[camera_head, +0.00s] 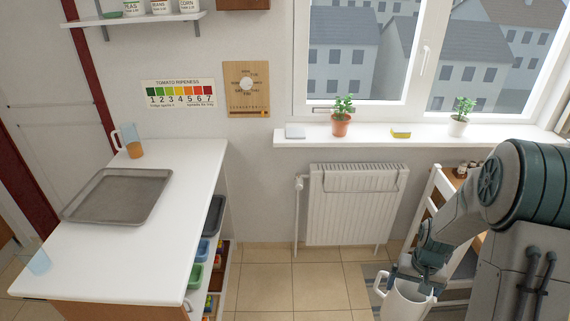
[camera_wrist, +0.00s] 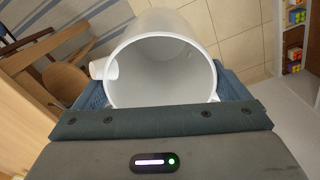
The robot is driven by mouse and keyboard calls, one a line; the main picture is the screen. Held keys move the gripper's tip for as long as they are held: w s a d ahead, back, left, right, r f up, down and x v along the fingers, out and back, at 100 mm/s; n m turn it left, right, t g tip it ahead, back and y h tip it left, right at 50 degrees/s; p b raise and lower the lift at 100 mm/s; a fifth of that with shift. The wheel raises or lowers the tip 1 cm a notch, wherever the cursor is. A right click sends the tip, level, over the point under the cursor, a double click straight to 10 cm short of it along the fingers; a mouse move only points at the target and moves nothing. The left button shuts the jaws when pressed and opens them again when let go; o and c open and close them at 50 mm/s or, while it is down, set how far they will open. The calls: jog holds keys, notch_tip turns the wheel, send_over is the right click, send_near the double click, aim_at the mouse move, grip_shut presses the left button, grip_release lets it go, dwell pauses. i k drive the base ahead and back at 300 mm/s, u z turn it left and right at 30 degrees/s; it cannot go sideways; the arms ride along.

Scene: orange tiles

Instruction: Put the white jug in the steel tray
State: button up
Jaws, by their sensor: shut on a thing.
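The white jug (camera_head: 405,300) hangs upright at the lower right of the head view, well to the right of the counter. My gripper (camera_head: 418,283) is shut on it near the rim. In the wrist view the jug (camera_wrist: 205,75) fills the middle, its open mouth facing the camera and its inside looking empty. Its handle (camera_wrist: 102,69) is on the left there. The steel tray (camera_head: 152,195) lies flat and empty on the white counter at the left.
The white counter (camera_head: 185,235) also holds a clear jug with orange contents (camera_head: 133,142) behind the tray and a glass (camera_head: 38,262) at the front left corner. Open floor (camera_head: 310,285) lies between counter and jug. A radiator (camera_head: 350,205) and a wooden chair (camera_wrist: 65,84) are nearby.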

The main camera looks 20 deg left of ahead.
aim_at(116, 208)
jog(key=u, duration=0.05)
jog(key=i, duration=2.35)
jog(key=u, duration=2.5)
